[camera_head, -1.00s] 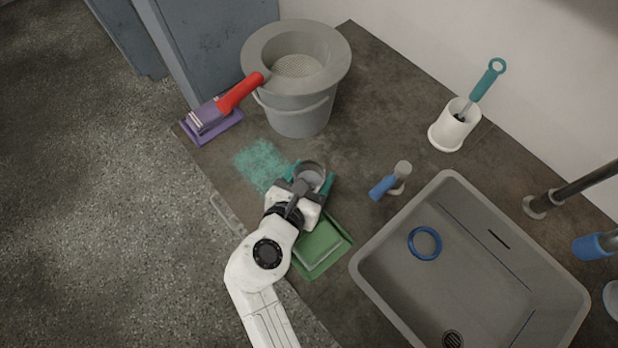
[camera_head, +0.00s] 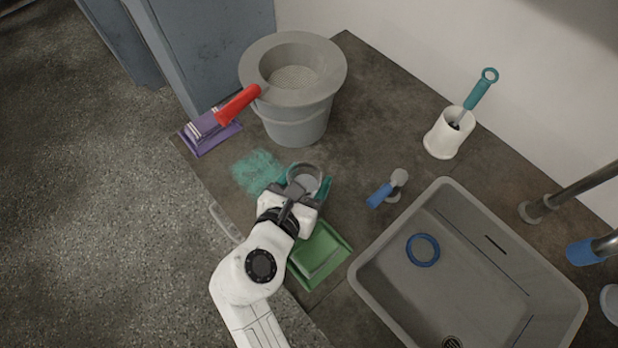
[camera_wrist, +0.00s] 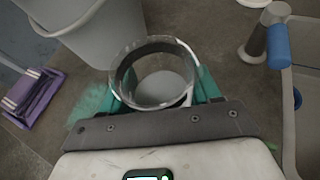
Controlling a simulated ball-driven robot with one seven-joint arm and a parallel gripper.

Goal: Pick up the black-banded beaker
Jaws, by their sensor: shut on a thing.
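The black-banded beaker (camera_wrist: 160,75) is a clear round vessel with a dark band below its rim, seen from above in the wrist view. In the head view its grey round opening (camera_head: 304,178) shows at the end of my arm. My gripper (camera_head: 305,190) is shut on it, with teal fingers on both sides of the beaker, also in the wrist view (camera_wrist: 158,90). The beaker looks roughly upright. Its lower part is hidden, and I cannot tell how far its base is from the counter.
A grey bucket with a sieve-like top (camera_head: 295,118) stands behind. A sink (camera_head: 365,272), blue-handled tap (camera_head: 384,192) and white brush holder (camera_head: 445,138) are to the right.

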